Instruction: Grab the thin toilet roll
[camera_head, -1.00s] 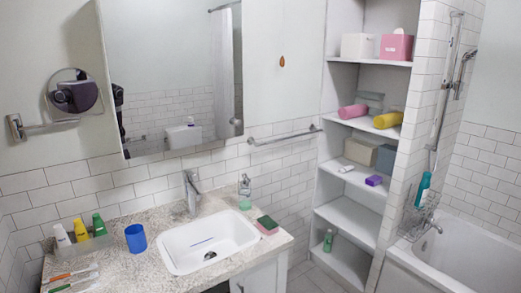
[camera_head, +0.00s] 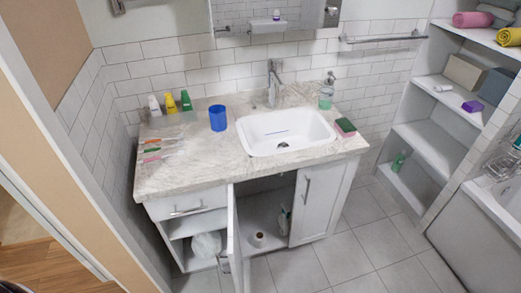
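A small toilet roll (camera_head: 257,239) stands on the floor of the open cabinet under the sink, with its dark core hole facing up. It looks thin, but it is small in the view. A larger white rounded item (camera_head: 206,244), perhaps a pack of rolls, sits in the open compartment at the left of the cabinet. I cannot tell exactly what it is. Neither of my grippers is in view.
The cabinet door (camera_head: 233,240) stands open toward me, just left of the roll. A spray bottle (camera_head: 283,220) stands right of the roll inside. The right door (camera_head: 316,200) looks shut. Grey tiled floor (camera_head: 345,262) in front is clear. Shelves (camera_head: 425,150) stand at right.

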